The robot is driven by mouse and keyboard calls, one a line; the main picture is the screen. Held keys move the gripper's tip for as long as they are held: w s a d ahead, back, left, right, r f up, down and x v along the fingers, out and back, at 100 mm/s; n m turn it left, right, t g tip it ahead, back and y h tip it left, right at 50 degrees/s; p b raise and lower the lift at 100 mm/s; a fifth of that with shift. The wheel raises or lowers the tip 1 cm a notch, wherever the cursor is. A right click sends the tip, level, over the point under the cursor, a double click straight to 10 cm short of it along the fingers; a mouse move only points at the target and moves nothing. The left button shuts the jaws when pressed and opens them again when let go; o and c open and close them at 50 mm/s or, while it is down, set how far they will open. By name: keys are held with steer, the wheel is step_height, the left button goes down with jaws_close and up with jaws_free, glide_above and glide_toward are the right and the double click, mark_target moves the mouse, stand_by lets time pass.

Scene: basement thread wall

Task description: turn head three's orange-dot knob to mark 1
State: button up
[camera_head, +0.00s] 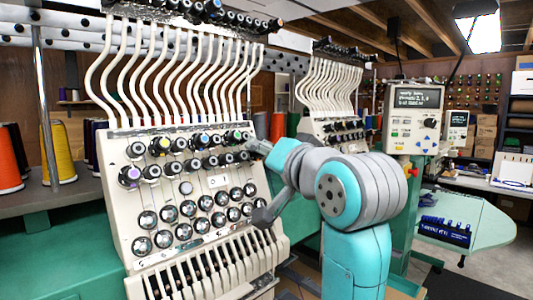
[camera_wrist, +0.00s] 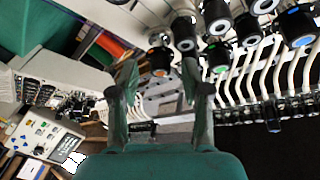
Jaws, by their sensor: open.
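The orange-dot knob (camera_wrist: 160,59) shows in the wrist view, black with an orange face, between and just beyond my fingertips. My gripper (camera_wrist: 160,73) is open, with one finger on each side of that knob; I cannot tell whether either finger touches it. In the head view my gripper (camera_head: 258,148) is at the upper right edge of the near sewing head's cream panel (camera_head: 210,180). The orange-dot knob is not distinguishable there behind the gripper. Its pointer and mark 1 cannot be read in either view.
A white-dot knob (camera_wrist: 184,34) and a green-dot knob (camera_wrist: 217,56) sit close to my right finger in the wrist view. White thread tubes (camera_head: 190,70) rise above the panel. A second head (camera_head: 335,125) and a control box (camera_head: 413,120) stand to the right.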

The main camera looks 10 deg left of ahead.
steer(key=shift+c, duration=0.3)
jaws_close()
steer(key=n+g+y, duration=0.1)
steer(key=n+g, duration=0.3)
steer(key=n, duration=0.6)
steer(key=n+g+y, duration=0.2)
steer(key=n+g, duration=0.2)
steer(key=n, duration=0.6)
steer(key=w+n+g+y, duration=0.1)
steer(key=n+g, duration=0.2)
steer(key=n, duration=0.7)
steer(key=shift+d+r+g+y, duration=0.15)
steer(key=shift+d+g+y, duration=0.2)
steer(key=shift+g+y, duration=0.05)
steer(key=shift+n, duration=0.4)
